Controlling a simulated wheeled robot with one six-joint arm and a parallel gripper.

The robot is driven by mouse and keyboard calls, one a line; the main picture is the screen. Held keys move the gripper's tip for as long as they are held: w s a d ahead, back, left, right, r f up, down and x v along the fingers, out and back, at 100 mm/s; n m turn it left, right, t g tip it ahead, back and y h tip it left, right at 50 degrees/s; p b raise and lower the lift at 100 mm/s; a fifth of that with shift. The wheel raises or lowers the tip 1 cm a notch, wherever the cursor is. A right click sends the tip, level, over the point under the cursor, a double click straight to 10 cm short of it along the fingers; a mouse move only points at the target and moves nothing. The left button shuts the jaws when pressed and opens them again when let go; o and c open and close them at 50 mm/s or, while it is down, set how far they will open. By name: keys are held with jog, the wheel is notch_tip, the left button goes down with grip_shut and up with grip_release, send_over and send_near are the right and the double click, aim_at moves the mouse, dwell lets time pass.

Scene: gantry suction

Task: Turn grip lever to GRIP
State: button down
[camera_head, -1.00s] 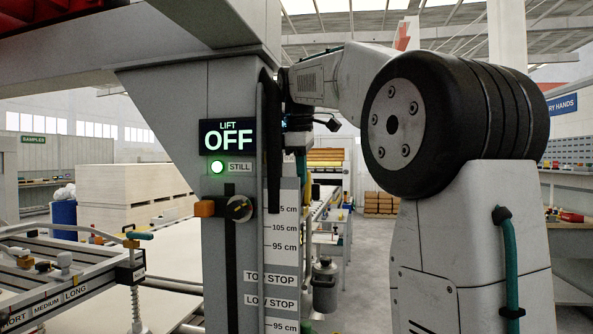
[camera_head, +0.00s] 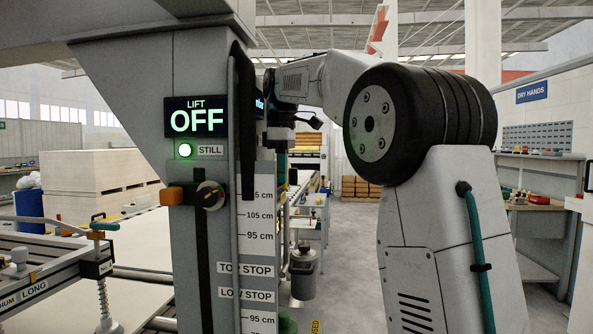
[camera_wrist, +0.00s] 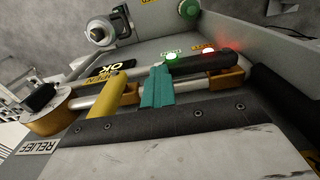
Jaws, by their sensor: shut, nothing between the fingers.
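My gripper (camera_wrist: 158,86) shows in the wrist view as teal fingers, shut and empty, in front of a silver pipe. A yellow lever (camera_wrist: 108,94) lies across the pipe to their left. A black handle (camera_wrist: 205,63) lies just beyond them to the right, close to or touching the fingertips; I cannot tell which. No GRIP label is readable, so I cannot tell which is the grip lever. In the head view the end of my arm is partly hidden behind the gantry column (camera_head: 188,270).
The wrist view also shows a lit green lamp (camera_wrist: 171,57), a lit red lamp (camera_wrist: 208,51), a green knob (camera_wrist: 188,8) and a RELIEF label (camera_wrist: 39,147). In the head view the column display (camera_head: 196,117) reads LIFT OFF. Open floor (camera_head: 350,260) lies right of the column.

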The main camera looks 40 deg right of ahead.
jog(key=shift+f+g, duration=0.3)
jog(key=shift+f, duration=0.3)
notch_tip(320, 180, up, 9)
dwell(0.4)
